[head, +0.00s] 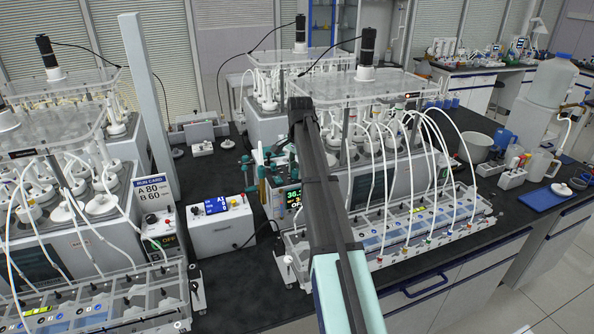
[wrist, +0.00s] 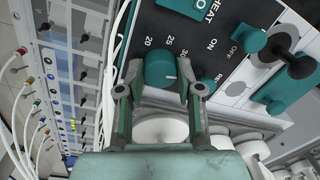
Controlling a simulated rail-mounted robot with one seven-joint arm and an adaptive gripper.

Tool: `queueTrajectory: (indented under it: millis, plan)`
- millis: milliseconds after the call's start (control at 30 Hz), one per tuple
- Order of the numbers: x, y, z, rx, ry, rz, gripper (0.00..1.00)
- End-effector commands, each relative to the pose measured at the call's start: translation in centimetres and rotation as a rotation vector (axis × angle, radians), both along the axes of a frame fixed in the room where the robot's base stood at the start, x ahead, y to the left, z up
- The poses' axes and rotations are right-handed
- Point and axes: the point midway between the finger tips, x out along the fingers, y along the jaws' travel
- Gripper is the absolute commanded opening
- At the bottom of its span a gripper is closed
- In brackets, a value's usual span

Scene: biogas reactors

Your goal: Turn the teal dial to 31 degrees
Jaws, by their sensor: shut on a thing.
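The teal dial (wrist: 160,69) is on a dark panel in the wrist view. Scale numbers 20 and 25 show above it, with another number partly covered by the right finger. A short white mark on the dial points to the right, toward that finger. My gripper (wrist: 160,82) is shut on the dial, with one finger on its left side and one on its right. In the head view my dark and pale teal arm reaches up to the reactor unit and its lit display (head: 293,197). The dial and my fingertips cannot be made out there.
In the wrist view, a black lever (wrist: 292,64) and a teal knob (wrist: 249,39) marked OFF stand right of the dial. White tubes run at the left. In the head view, a run card (head: 152,188) and a white control box (head: 220,222) stand left of my arm.

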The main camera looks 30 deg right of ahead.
Motion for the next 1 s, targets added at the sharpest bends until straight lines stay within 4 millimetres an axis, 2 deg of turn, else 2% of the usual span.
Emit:
queueTrajectory:
  millis: [200,500,1000]
  plan:
    - [-0.06,-0.02,-0.12,0.001,0.002,0.178,0.01]
    - [-0.04,-0.02,-0.11,0.001,0.002,0.34,0.01]
    - [-0.05,-0.02,-0.11,0.001,0.002,0.395,0.01]
